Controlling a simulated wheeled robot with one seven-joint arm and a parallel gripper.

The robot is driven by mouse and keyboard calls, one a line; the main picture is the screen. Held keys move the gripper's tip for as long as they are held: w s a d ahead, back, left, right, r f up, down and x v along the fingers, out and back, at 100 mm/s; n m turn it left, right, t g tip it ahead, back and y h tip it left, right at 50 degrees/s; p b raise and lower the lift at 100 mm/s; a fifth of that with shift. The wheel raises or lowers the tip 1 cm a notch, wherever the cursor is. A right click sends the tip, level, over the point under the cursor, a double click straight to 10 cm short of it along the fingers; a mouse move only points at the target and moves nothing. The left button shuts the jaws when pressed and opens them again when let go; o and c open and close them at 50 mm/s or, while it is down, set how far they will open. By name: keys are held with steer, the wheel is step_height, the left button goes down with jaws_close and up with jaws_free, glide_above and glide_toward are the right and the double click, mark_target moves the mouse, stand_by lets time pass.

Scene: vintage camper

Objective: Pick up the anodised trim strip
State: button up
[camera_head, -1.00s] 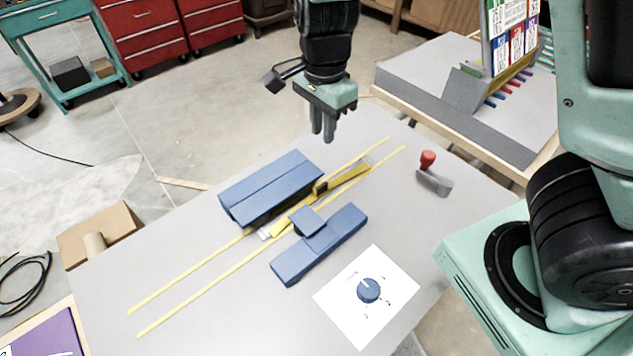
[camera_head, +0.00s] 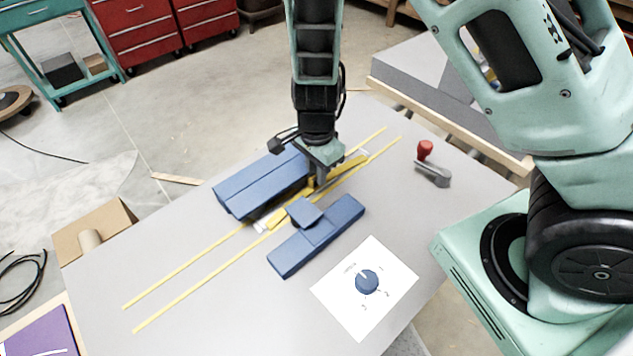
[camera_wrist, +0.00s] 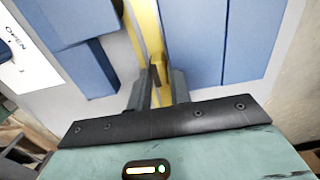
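The trim strip is a flat gold bar (camera_head: 350,165) with a dark patch near its middle and pale clear ends. It lies on the grey table between a long blue block (camera_head: 255,185) and a stepped blue block (camera_head: 325,232). My gripper (camera_head: 319,182) points down over the strip's middle and hides part of it. In the wrist view the strip (camera_wrist: 147,32) runs up between my two fingers (camera_wrist: 160,82), one on each side, with the dark patch between them. The fingers stand apart; I see no clear contact with the strip.
Two thin yellow lines (camera_head: 185,265) run along the table on both sides of the strip. A white card with a blue dial (camera_head: 367,281) lies at the front. A red-knobbed grey lever (camera_head: 432,172) stands at the right. The left table surface is clear.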

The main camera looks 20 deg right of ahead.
steer(key=shift+f, duration=0.55)
jaws_close()
steer(key=shift+r, duration=0.15)
step_height(320, 180, up, 10)
steer(key=p, duration=0.1)
